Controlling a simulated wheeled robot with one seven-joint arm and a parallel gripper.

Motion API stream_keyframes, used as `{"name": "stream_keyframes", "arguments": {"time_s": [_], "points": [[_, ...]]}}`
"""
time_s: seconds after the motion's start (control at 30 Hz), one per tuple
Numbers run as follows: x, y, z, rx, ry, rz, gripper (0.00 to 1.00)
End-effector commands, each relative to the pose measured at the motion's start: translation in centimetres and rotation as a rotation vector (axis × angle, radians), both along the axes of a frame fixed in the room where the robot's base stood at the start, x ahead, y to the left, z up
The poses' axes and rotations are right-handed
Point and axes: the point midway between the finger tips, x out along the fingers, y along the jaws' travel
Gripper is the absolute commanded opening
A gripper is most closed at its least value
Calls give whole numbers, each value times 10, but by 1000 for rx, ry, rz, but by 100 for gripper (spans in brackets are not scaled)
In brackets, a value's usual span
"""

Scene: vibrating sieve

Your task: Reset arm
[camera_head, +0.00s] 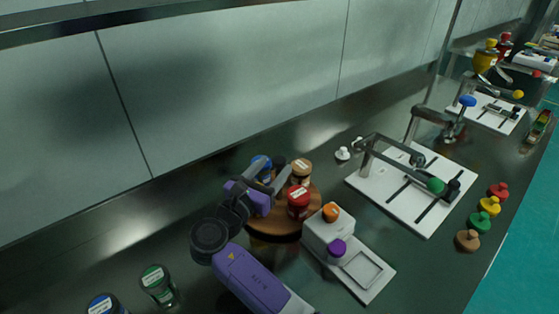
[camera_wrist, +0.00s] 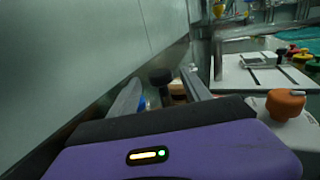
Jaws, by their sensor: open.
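My gripper (camera_head: 268,178) is open over the wooden round stand (camera_head: 270,222), among or just above the lidded jars there. In the wrist view my gripper (camera_wrist: 160,85) shows two grey fingers spread apart with nothing clearly held between them. A black lid (camera_wrist: 161,77) and parts of other jars appear past and between the fingers. On the stand are a red-lidded jar (camera_head: 298,201), a brown-lidded jar (camera_head: 301,171) and a blue-lidded jar (camera_head: 260,163). I cannot tell whether a finger touches a jar.
Farther right is a white board (camera_head: 425,218) with a metal arm. A green-lidded jar (camera_head: 157,285) stands front left. A wall (camera_head: 220,80) runs behind the bench.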

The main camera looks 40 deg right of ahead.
Motion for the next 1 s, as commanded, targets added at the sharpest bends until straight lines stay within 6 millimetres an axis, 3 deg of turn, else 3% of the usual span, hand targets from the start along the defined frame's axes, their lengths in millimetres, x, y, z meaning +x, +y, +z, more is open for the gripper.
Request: {"name": "stream_keyframes", "arguments": {"time_s": [0.2,0.73,1.0], "points": [[-5,12,-1,1,1,0,56],[-5,12,1,1,0,-1,56],[-5,12,43,1,0,-1,56]]}}
